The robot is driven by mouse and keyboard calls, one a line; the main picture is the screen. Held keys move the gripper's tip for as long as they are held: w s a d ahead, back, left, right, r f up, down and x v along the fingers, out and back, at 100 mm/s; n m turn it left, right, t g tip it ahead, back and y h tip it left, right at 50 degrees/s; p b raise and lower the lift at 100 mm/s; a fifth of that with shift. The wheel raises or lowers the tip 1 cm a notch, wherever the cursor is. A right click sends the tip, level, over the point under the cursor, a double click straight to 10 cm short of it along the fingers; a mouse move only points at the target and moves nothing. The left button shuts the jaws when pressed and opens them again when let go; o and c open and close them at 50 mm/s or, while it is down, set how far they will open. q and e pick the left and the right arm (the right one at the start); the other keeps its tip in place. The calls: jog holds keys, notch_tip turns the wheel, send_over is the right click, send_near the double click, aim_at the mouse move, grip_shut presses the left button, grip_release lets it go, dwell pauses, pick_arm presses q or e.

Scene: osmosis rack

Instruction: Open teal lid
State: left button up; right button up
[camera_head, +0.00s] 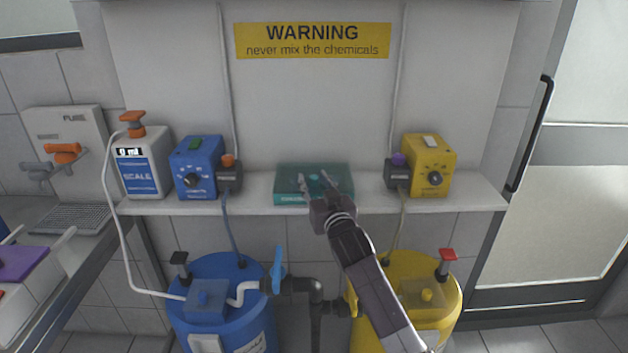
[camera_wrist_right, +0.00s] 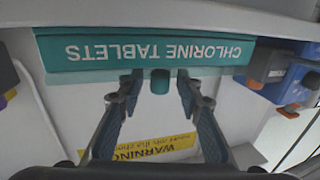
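A teal box (camera_head: 291,198) sits on the middle of the shelf, with a see-through teal lid (camera_head: 340,170) on top. In the right wrist view the teal box (camera_wrist_right: 90,50) shows upside down, labelled "CHLORINE TABLETS", with a small teal knob (camera_wrist_right: 160,82) standing out from it. My right gripper (camera_head: 316,180) reaches over the box in the head view. In the wrist view my right gripper (camera_wrist_right: 157,80) is open, with one finger on each side of the knob and gaps between. My left gripper is not in view.
A blue pump (camera_head: 195,168) and a white scale (camera_head: 142,162) stand left on the shelf (camera_head: 255,205); a yellow pump (camera_head: 430,165) stands right. Blue (camera_head: 250,335) and yellow (camera_head: 445,320) barrels stand below. Bare shelf flanks the box.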

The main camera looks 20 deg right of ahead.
jog(key=shift+w, duration=0.2)
grip_shut()
dwell(0.4)
